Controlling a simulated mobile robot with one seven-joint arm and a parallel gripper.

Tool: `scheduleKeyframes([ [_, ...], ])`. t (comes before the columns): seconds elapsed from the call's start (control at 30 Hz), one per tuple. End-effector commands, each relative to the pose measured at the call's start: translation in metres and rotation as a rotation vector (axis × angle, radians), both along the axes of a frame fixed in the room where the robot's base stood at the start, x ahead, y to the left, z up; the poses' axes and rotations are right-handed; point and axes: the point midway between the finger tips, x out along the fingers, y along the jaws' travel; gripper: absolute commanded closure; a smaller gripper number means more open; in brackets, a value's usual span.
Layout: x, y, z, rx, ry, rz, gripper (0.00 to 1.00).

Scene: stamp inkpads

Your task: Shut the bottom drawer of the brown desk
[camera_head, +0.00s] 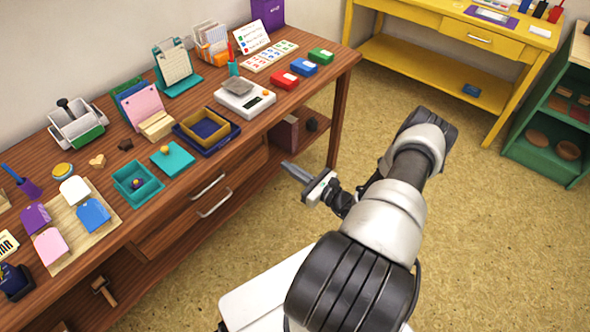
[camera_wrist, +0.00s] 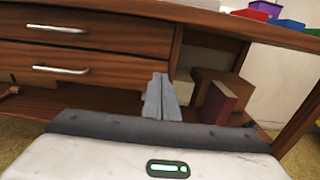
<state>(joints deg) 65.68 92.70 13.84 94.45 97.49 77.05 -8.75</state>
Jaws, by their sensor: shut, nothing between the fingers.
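The brown desk (camera_head: 300,88) stands at the left with two stacked drawers in its front. The bottom drawer (camera_head: 183,228) has a silver bar handle and shows below the top drawer (camera_head: 170,207). In the wrist view the bottom drawer (camera_wrist: 110,85) lies at the left, under the top drawer (camera_wrist: 110,37). It looks nearly flush; I cannot tell if a small gap is left. My gripper (camera_head: 288,168) is shut and empty, in front of the desk, right of the drawers. In the wrist view its fingertips (camera_wrist: 160,80) appear by the bottom drawer's right edge; contact is unclear.
An open shelf right of the drawers holds a dark red box (camera_wrist: 218,102) and a brown box (camera_wrist: 236,88). The desk top is crowded with stamps, trays and a scale (camera_head: 245,100). Yellow table (camera_head: 440,70) and green shelf (camera_head: 545,160) stand beyond open floor.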

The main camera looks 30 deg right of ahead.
Motion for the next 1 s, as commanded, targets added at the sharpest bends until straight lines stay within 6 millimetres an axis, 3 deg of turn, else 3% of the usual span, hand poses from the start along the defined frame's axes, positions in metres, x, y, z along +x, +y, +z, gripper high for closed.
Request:
scheduleKeyframes([
  [0.2,0.046,0.015,-0.001,-0.001,-0.003,0.002,1.00],
  [0.4,0.075,0.025,0.000,-0.002,-0.002,0.002,1.00],
  [0.6,0.087,0.029,0.000,0.000,-0.001,0.001,1.00],
  [1.0,0.091,0.030,0.000,-0.001,-0.001,0.001,1.00],
])
